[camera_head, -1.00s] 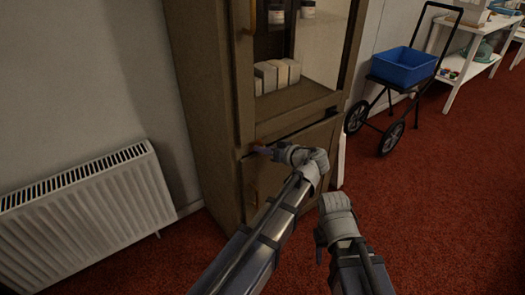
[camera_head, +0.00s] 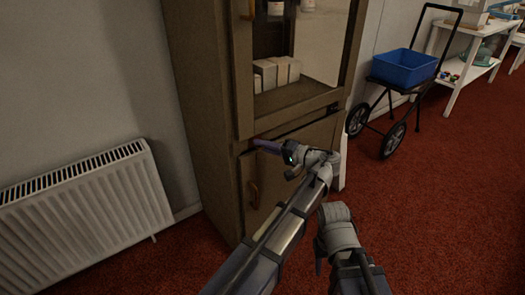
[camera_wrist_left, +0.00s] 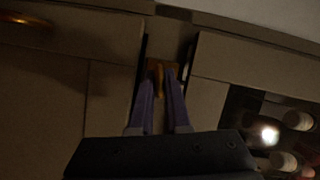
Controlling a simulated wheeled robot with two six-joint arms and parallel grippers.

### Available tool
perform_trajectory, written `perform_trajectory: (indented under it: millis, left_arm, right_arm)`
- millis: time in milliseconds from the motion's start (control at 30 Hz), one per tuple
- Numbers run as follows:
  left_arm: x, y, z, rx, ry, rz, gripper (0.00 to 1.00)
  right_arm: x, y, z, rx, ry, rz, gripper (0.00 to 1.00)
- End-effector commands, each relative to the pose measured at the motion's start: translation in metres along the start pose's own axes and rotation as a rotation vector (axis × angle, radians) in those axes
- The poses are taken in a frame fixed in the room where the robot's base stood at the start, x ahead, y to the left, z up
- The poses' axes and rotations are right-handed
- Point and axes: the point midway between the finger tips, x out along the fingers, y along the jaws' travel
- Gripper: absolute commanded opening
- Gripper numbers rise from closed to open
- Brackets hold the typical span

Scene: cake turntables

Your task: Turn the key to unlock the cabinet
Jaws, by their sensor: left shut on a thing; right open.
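The brown cabinet (camera_head: 205,110) stands in the middle of the head view, with white boxes behind its upper front. My left gripper (camera_head: 259,144) is at the cabinet front, near the top of the lower door (camera_head: 262,168). In the left wrist view, my left gripper (camera_wrist_left: 160,78) is shut on a small brass key (camera_wrist_left: 158,88). The key is at a brass plate (camera_wrist_left: 153,66) on the strip between two panels. The key is hidden in the head view. My right gripper (camera_head: 320,258) is open and empty, low in front of the cabinet, its fingers partly hidden.
A white radiator (camera_head: 85,210) stands along the wall at the left. A black cart (camera_head: 385,110) with a blue bin (camera_head: 404,66) is at the right, before a white shelf table (camera_head: 455,72). Red carpet is clear at the lower right.

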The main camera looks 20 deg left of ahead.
Motion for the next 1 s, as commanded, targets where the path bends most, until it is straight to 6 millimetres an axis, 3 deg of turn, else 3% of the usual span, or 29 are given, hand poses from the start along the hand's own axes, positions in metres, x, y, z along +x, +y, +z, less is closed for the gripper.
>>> perform_trajectory:
  millis: [400,1000]
  left_arm:
    - [0.0,0.004,0.001,0.219,0.0,-0.085,0.0]
    - [0.0,0.002,0.001,0.277,0.001,-0.11,0.0]
  right_arm:
    - [0.022,-0.002,-0.001,0.005,0.0,0.0,0.5]
    - [0.026,-0.003,-0.001,0.007,0.0,0.0,0.5]
